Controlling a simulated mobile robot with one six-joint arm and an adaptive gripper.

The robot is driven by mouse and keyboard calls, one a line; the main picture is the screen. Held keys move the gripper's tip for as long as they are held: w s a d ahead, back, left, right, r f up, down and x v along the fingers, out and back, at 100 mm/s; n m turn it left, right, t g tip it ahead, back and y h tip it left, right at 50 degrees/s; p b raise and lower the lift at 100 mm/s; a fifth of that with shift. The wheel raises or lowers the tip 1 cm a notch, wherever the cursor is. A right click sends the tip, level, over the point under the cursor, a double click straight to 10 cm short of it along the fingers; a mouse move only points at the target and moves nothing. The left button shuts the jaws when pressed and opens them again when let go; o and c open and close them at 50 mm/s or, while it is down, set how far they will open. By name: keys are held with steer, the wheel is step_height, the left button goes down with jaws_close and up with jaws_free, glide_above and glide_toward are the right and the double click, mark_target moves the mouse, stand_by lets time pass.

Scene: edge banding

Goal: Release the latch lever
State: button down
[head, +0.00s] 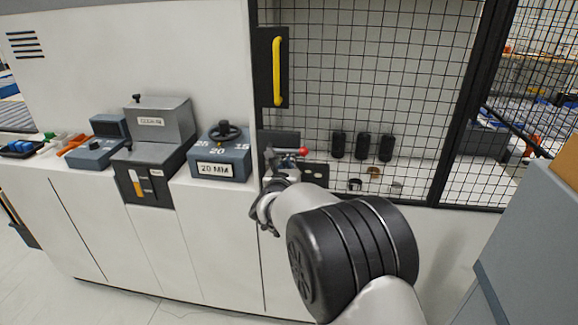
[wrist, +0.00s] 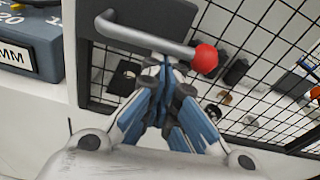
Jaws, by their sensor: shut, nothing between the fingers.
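The latch lever is a grey bar (wrist: 145,38) ending in a red ball knob (wrist: 204,58). It runs from the upper left down to the knob at the right in the wrist view. In the head view the red knob (head: 304,151) shows just right of my gripper (head: 271,160). The lever sits on a dark latch plate (wrist: 160,14). My gripper (wrist: 164,68) is shut and empty, its blue-sided fingers pointing up at the lever. The fingertips lie close to the bar's underside, left of the knob; I cannot tell whether they touch. My arm hides part of the latch area in the head view.
A black mesh door (head: 370,80) with a yellow handle (head: 277,70) stands above the latch. Several black cylinders (head: 362,146) are behind the mesh. A dial box marked 20 MM (head: 222,160) stands left of the latch. A blue-grey cabinet (head: 530,245) is at the right.

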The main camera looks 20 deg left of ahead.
mark_target(291, 150)
steer(key=shift+r, duration=0.2)
step_height(291, 150, up, 4)
steer(key=n+h+p, duration=0.1)
steer(key=n, duration=0.4)
steer(key=shift+d+t, duration=0.15)
steer(key=shift+t, duration=0.15)
steer(key=r+n, duration=0.1)
steer(key=a+r+n+p, duration=0.1)
steer(key=n, duration=0.1)
steer(key=shift+s+a+r+n+h, duration=0.1)
steer(key=shift+r+n+h, duration=0.15)
steer(key=shift+n+h, duration=0.05)
steer(key=shift+r, duration=0.1)
